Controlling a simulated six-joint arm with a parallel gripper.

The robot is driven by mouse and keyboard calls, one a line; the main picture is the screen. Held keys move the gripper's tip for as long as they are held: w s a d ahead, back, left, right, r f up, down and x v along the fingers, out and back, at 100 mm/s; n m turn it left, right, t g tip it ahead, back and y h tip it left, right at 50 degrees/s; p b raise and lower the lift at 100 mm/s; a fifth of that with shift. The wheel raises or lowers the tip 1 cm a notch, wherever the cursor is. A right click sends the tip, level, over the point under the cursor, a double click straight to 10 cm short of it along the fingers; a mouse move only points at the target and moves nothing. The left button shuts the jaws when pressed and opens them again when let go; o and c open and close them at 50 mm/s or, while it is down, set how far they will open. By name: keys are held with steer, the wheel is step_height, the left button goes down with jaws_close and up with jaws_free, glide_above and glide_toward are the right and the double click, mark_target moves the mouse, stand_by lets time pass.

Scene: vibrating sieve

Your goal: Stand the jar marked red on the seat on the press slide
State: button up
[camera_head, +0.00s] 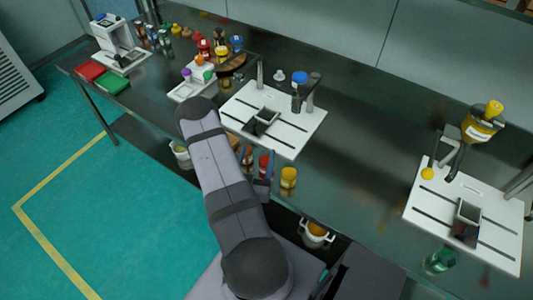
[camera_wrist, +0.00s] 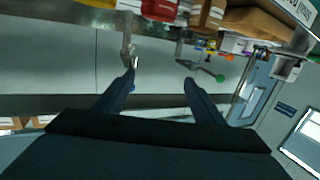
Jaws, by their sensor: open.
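A jar with red on it (camera_head: 265,164) stands at the front edge of the bench, partly hidden by my gripper. My gripper (camera_head: 262,184) is beside it, low over the front edge; I cannot tell whether the fingers are around the jar. In the wrist view my gripper (camera_wrist: 159,82) shows two dark fingers spread apart with nothing between them. A white plate (camera_head: 290,142) with dark slots carries a small grey and black block (camera_head: 266,116) and posts. A second white plate (camera_head: 427,222) at right carries a similar grey block (camera_head: 469,211). I cannot tell which block is the press seat.
A yellow jar (camera_head: 288,178) stands right of my gripper. A yellow vessel (camera_head: 480,125) is on a stand at right. Several coloured jars crowd the back left. The bench between the plates is clear.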

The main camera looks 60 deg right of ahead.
steer(key=r+p, duration=0.2)
steer(key=m+g+y, duration=0.1)
steer(key=g+y, duration=0.1)
steer(key=y, duration=0.1)
glide_toward(268, 156)
steer(key=shift+b+x, duration=1.9)
steer(key=shift+x, duration=3.6)
steer(key=shift+s+f, duration=0.1)
steer(key=c, duration=1.2)
steer(key=shift+c, duration=0.2)
step_height(268, 156, up, 10)
steer(key=b, duration=0.1)
